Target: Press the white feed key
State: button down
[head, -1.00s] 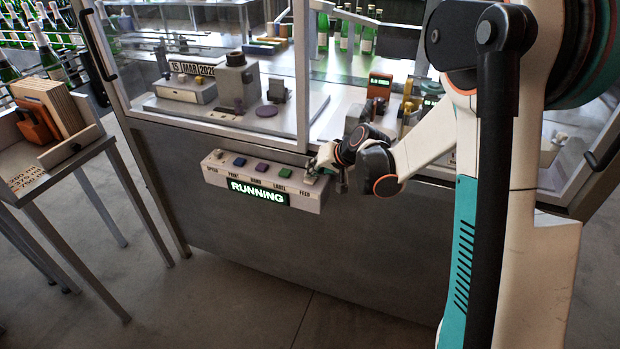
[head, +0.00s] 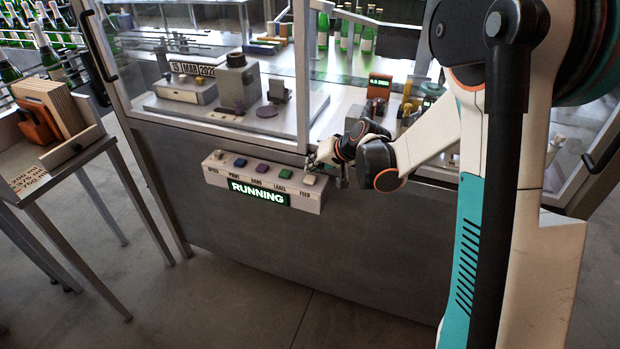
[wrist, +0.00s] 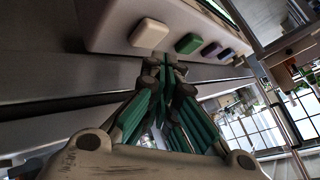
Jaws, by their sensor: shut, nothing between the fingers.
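The white feed key (head: 310,179) is at the right end of the key row on the grey control box (head: 222,180), above the word FEED. It also shows in the wrist view (wrist: 149,34) as a cream-white block, next to the green label key (wrist: 188,43). My gripper (wrist: 168,62) is shut and empty, its green-sided fingers together. Its tips are close to the white key, just below and right of it in the wrist view, and appear apart from it. In the head view my gripper (head: 318,163) is just above the key. Whether the key is pushed in cannot be told.
The box's display (head: 258,193) reads RUNNING in green. Purple, blue and another white key (head: 217,155) sit left of the green one. The glazed machine front (head: 225,75) rises behind the box. A side table (head: 85,150) stands at left. Floor in front is clear.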

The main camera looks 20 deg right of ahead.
aim_at(313, 178)
jog(key=shift+r+p, duration=1.5)
jog(key=shift+r, duration=0.9)
jog(key=shift+s+r, duration=0.15)
jog(key=s+a+r+n+h, duration=0.1)
jog(key=s+r, duration=0.4)
jog(key=s, duration=0.3)
jog(key=s+a+r+h, duration=0.1)
jog(key=s+r, duration=0.4)
jog(key=s, duration=0.3)
jog(key=s+d+n+h, duration=0.1)
jog(key=s+n+h, duration=0.1)
jog(key=s, duration=1.5)
jog(key=shift+s+g+h, duration=0.3)
jog(key=shift+s+g, duration=0.1)
dwell(0.5)
